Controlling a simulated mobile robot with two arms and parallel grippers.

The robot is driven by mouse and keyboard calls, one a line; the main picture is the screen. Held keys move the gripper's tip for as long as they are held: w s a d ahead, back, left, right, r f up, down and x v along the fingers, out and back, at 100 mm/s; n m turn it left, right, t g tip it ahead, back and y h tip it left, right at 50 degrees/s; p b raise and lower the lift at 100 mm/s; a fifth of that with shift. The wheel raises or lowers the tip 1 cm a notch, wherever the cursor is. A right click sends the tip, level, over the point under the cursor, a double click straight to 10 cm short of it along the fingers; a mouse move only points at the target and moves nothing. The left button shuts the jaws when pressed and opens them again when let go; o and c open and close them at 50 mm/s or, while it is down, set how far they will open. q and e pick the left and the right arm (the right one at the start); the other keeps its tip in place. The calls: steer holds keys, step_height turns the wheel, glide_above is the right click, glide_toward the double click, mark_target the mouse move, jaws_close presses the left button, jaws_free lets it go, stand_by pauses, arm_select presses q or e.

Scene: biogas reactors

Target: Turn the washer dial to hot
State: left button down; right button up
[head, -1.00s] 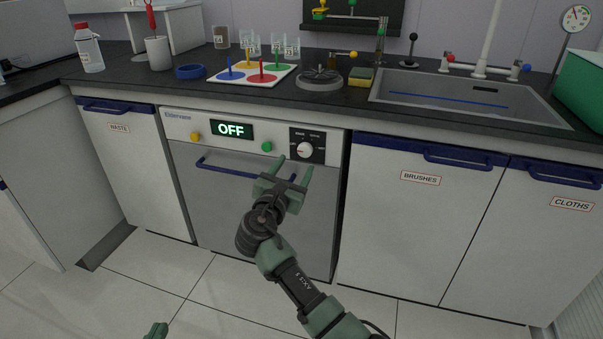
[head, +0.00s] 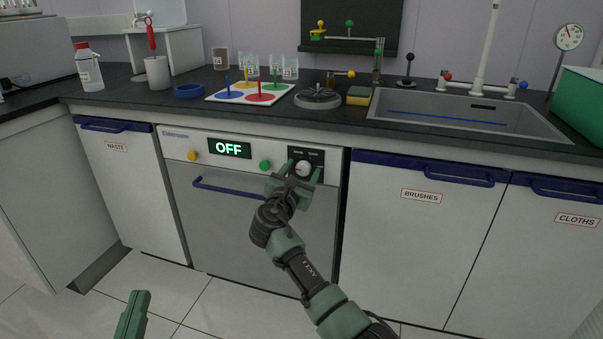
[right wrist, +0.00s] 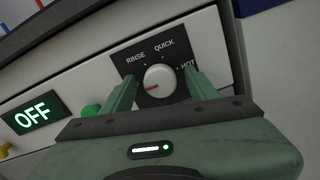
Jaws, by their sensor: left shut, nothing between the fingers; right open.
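The knob's red mark points to the lower left, away from HOT. My right gripper (head: 304,171) is open at the dial, and its fingers stand either side of the knob in the right wrist view (right wrist: 160,80). I cannot tell whether they touch it. My left gripper (head: 138,297) is shut and empty, low at the left of the head view.
A yellow button (head: 193,155) and a green button (head: 265,165) flank the display. A blue door handle (head: 228,190) runs below. The dark counter (head: 340,122) above holds a peg board (head: 250,99), a sponge (head: 358,95) and a sink (head: 450,110). Floor in front is clear.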

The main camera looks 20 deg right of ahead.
jaws_close()
